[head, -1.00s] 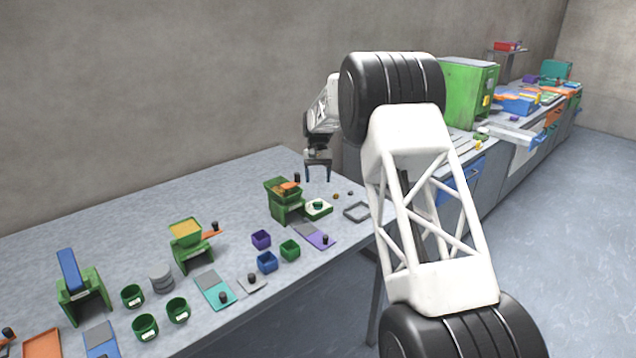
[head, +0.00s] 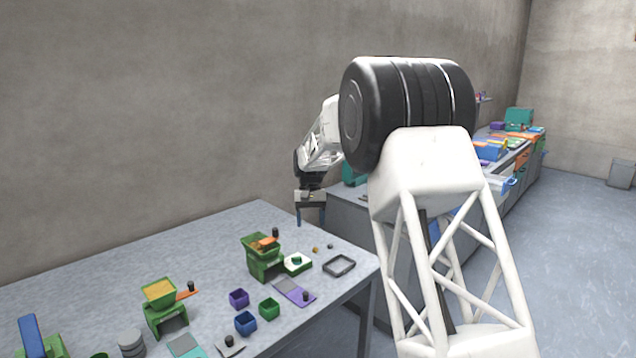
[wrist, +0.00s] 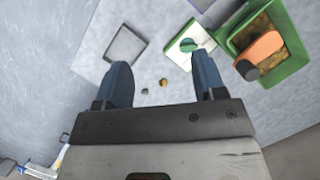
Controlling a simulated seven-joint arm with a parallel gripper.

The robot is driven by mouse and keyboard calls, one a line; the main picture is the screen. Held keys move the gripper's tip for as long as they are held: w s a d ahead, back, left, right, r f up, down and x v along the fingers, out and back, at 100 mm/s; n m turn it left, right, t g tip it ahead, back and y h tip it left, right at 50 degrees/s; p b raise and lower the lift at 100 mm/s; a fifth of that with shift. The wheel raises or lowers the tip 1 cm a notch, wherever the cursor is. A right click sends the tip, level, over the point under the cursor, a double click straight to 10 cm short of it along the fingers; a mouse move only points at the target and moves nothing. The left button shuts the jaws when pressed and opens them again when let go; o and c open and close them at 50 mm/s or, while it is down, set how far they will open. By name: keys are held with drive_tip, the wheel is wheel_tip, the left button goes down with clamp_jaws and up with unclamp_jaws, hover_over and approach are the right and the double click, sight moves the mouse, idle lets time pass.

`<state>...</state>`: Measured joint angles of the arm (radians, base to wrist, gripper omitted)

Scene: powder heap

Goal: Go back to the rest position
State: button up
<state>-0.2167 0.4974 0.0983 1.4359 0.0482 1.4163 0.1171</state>
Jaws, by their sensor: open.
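My gripper (head: 311,215) is open and empty, with its two blue fingers pointing down above the far right end of the grey table (head: 225,232). A small orange-brown ball (wrist: 164,82) and a small grey ball (wrist: 145,91) lie on the table in the gap as seen from above. Neither is touched, as far as I can tell.
A green stand (head: 262,262) with an orange-handled piece, a white-and-green device (head: 297,263) and a grey square frame (head: 339,265) sit near the gripper. Small cups, including a purple cup (head: 239,299) and green cup (head: 269,308), stand nearer the front. A second counter (head: 350,215) lies behind.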

drive_tip(key=s+d+r+t, duration=0.1)
drive_tip(key=s+d+r, duration=0.4)
drive_tip(key=s, duration=0.4)
drive_tip(key=s+d+r+t, duration=0.1)
drive_tip(key=s+d+r, duration=0.3)
drive_tip(key=s, duration=0.6)
drive_tip(key=s+d+r+t, duration=0.1)
drive_tip(key=s+d+r, duration=0.4)
drive_tip(key=s, duration=0.4)
drive_tip(key=s+d+f+t, duration=0.1)
drive_tip(key=s+d+f, duration=0.2)
drive_tip(key=s, duration=1.3)
drive_tip(key=s+d+f+m+t, duration=0.1)
drive_tip(key=s+d+f, duration=0.3)
drive_tip(key=s, duration=1.2)
drive_tip(key=shift+t, duration=0.6)
